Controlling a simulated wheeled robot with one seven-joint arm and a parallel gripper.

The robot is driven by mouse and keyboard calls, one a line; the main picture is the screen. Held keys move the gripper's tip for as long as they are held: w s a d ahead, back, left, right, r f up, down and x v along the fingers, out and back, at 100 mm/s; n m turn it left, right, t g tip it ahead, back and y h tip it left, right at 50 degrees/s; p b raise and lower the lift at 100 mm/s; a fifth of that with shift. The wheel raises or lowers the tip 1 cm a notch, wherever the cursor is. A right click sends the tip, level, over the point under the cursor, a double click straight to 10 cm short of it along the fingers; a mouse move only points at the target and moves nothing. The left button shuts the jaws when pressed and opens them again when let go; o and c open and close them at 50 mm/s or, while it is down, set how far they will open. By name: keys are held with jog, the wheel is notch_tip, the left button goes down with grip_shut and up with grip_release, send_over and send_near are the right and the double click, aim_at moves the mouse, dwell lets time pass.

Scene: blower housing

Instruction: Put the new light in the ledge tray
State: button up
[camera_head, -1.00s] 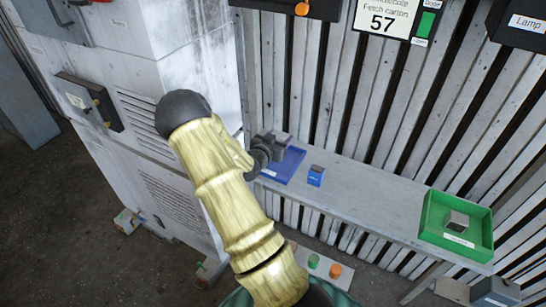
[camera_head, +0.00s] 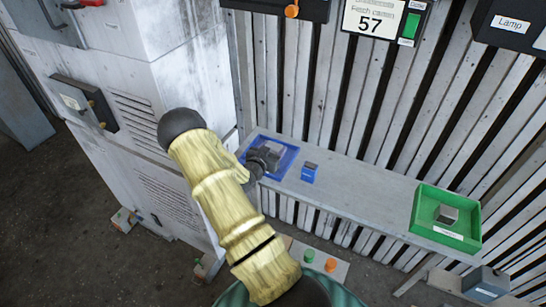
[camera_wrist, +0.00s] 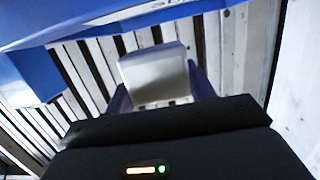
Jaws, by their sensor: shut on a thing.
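My gripper (camera_head: 264,158) is over the blue tray (camera_head: 291,163) at the left end of the ledge and hides part of it. In the wrist view my gripper (camera_wrist: 155,85) is shut on a pale, box-shaped block (camera_wrist: 152,75), which seems to be the light. Its fingers lie on both sides of the block. A blue surface with a white label (camera_wrist: 125,15) crosses the top of the wrist view, apart from the block in the picture. I cannot tell whether the block touches the tray floor.
A small blue block with a grey top (camera_head: 309,172) stands just right of the blue tray. A white cabinet (camera_head: 185,75) stands close left.

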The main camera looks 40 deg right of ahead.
jog(key=shift+f+p, duration=0.75)
jog(key=shift+f, duration=1.3)
jog(key=shift+f, duration=0.2)
jog(key=o, duration=1.1)
jog(key=shift+r, duration=0.1)
jog(key=shift+r, duration=0.1)
jog(key=shift+s+a, duration=0.1)
jog(key=shift+a, duration=0.15)
jog(key=b+v, duration=0.5)
jog(key=v, duration=0.6)
jog(key=shift+a, duration=0.2)
